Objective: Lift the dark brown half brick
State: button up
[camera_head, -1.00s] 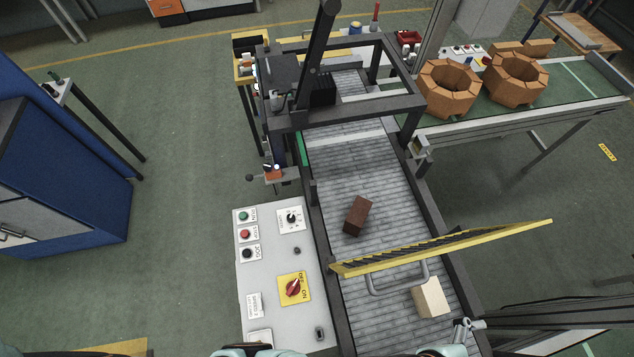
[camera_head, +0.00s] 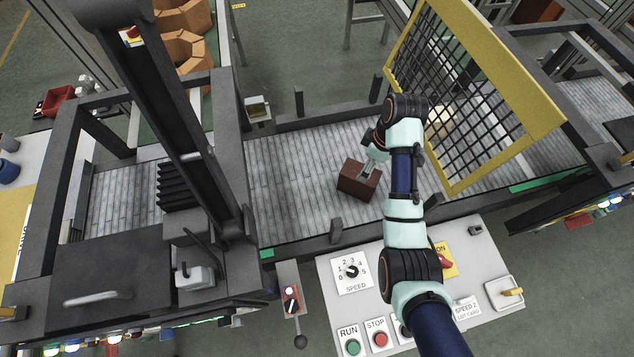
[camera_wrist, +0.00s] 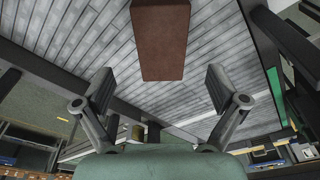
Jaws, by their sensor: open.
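The dark brown half brick (camera_head: 357,181) lies on the grey slatted conveyor (camera_head: 290,165), beside the yellow mesh guard. My gripper (camera_head: 372,164) is right by the brick in the head view, and its tip partly overlaps the brick's far edge there. In the wrist view the brick (camera_wrist: 160,40) is at the top centre, ahead of the two spread fingers. My gripper (camera_wrist: 160,95) is open there with nothing between its fingers. I cannot tell whether a finger touches the brick.
A yellow-framed mesh guard (camera_head: 535,112) stands tilted over the conveyor to the right of my arm. A pale block (camera_head: 440,120) shows behind its mesh. A control panel (camera_head: 385,290) sits in front of the belt. A dark machine frame (camera_head: 215,215) stands at left. The belt left of the brick is clear.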

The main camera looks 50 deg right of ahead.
jog(key=shift+s+d, duration=0.15)
notch_tip(320, 180, down, 2)
jog(key=shift+f, duration=0.1)
jog(key=f, duration=0.1)
jog(key=w+f, duration=0.1)
jog(key=f, duration=0.1)
jog(key=f+b, duration=0.1)
jog(key=f, duration=0.1)
jog(key=shift+w+a+f, duration=0.15)
jog(key=shift+a+f, duration=0.1)
jog(key=shift+a, duration=0.15)
grip_shut()
jog(key=shift+r, duration=0.2)
notch_tip(320, 180, up, 20)
jog(key=p, duration=1)
jog(key=shift+p, duration=0.4)
